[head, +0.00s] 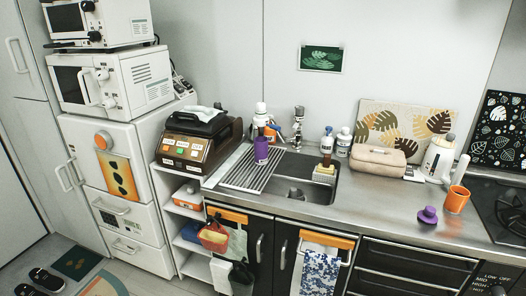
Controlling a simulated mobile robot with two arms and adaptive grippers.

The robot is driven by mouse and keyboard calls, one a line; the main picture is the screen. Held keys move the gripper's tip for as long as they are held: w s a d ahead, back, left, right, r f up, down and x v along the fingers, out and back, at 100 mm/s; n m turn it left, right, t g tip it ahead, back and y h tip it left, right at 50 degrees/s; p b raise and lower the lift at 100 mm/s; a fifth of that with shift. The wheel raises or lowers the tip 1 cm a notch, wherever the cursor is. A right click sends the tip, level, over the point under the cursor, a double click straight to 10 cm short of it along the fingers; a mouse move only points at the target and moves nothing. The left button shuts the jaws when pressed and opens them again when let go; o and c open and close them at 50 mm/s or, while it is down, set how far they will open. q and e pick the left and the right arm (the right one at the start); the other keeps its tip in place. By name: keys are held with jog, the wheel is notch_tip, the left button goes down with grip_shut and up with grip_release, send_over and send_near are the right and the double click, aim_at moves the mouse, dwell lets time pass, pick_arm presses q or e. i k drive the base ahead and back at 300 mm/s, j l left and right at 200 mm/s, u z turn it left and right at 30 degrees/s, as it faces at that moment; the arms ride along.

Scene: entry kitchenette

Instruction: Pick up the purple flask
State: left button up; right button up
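The purple flask (261,151) stands upright on the left side of the sink, on or beside the ribbed drying rack (252,171). Its upper part looks grey. Bottles stand close behind it. Neither of my grippers is in the head view.
A small purple object (428,214) and an orange cup (456,199) sit on the counter at the right. A dark appliance (199,138) stands left of the rack. The sink basin (310,190) is to its right, with bottles (327,140) behind.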

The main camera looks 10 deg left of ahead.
aim_at(261, 151)
jog(key=i+u, duration=0.15)
jog(key=i, duration=0.25)
jog(key=i+l+u, duration=0.2)
jog(key=i, duration=0.25)
